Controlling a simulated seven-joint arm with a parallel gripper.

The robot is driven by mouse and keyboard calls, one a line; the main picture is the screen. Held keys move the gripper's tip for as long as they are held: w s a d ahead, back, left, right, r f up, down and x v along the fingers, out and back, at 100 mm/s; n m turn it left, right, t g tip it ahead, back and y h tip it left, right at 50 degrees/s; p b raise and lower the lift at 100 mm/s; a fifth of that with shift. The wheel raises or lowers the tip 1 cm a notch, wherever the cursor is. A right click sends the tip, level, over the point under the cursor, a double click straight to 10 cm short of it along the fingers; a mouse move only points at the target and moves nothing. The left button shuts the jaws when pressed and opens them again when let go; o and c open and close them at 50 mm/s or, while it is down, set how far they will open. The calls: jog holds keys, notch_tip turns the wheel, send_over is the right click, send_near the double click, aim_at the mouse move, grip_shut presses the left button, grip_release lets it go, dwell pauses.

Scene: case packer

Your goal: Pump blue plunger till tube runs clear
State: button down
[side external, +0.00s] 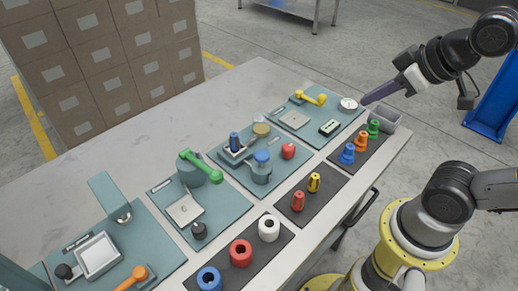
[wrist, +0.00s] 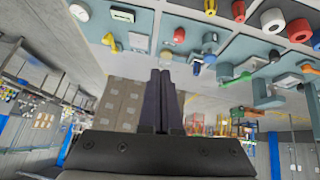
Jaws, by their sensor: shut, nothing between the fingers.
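The blue plunger (side external: 235,142) stands upright on a small grey block on the middle teal board. My gripper (side external: 366,101) is shut and empty at the far right end of the table, well away from the plunger, near a round white dial (side external: 348,104). Its dark fingers (wrist: 163,78) are together in the wrist view, which shows the table upside down.
A red knob (side external: 288,151) sits right of the jar. A green-handled valve (side external: 205,168) is to the left. Dark mats hold several coloured cones and rings (side external: 241,253). A grey bin (side external: 383,116) is at the right end. The table's back strip (side external: 150,130) is clear.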

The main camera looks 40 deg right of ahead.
jog(key=w+r+n+t, duration=0.2)
jog(key=w+n, duration=0.1)
jog(key=w, duration=0.4)
jog(key=n+y, duration=0.3)
jog(key=n, duration=0.4)
send_over(267, 156)
notch_tip(267, 156, down, 6)
jog(key=f, duration=0.1)
jog(key=shift+r, duration=0.25)
jog(key=shift+f, duration=4.4)
jog(key=shift+f, duration=0.2)
jog(key=shift+f, duration=0.2)
